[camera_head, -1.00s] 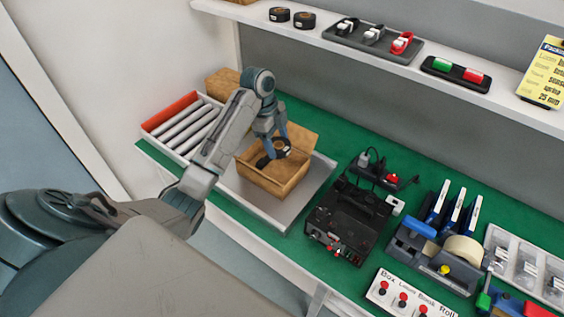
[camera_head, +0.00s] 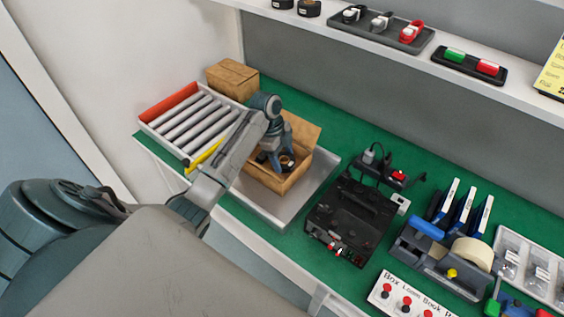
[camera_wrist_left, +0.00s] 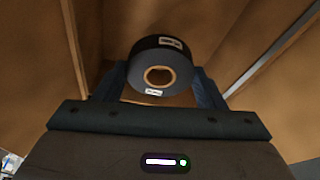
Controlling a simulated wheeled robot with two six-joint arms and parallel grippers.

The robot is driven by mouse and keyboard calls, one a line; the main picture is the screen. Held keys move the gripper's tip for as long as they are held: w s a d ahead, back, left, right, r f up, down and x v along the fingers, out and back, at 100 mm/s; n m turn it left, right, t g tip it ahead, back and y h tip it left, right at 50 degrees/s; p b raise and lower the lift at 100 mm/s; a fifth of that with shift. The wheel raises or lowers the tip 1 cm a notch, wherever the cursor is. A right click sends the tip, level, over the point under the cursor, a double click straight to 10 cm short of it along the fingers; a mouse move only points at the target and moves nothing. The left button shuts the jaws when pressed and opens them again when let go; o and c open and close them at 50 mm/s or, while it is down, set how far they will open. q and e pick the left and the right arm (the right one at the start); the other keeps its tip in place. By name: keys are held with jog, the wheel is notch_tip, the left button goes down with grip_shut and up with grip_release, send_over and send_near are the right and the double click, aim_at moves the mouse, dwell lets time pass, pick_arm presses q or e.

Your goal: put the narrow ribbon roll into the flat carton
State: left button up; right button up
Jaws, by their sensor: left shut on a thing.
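The narrow ribbon roll (camera_head: 287,162) is black with a tan core. It also shows in the left wrist view (camera_wrist_left: 155,53), between the two fingers. My left gripper (camera_head: 276,160) is shut on it and points down inside the open brown carton (camera_head: 296,179). The carton's walls surround the roll in the left wrist view (camera_wrist_left: 262,40). Its back flap stands up. Whether the roll touches the carton floor I cannot tell. My left forearm hides the carton's left side. My right gripper is not in view.
The carton stands on a grey tray (camera_head: 322,184). A roller rack (camera_head: 187,122) and a closed box (camera_head: 232,78) are to its left. A black machine (camera_head: 348,222) stands close on the right. A shelf (camera_head: 385,58) runs along the back wall.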

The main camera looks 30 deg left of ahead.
aim_at(283, 165)
pick_arm(q)
notch_tip(283, 165, down, 4)
jog(key=shift+r+p, duration=0.25)
jog(key=shift+p, duration=0.1)
jog(key=shift+f, duration=0.1)
jog(key=shift+f, duration=0.1)
jog(key=o, duration=1.1)
jog(key=b+v, duration=0.3)
jog(key=v, duration=0.8)
jog(key=shift+r, duration=0.6)
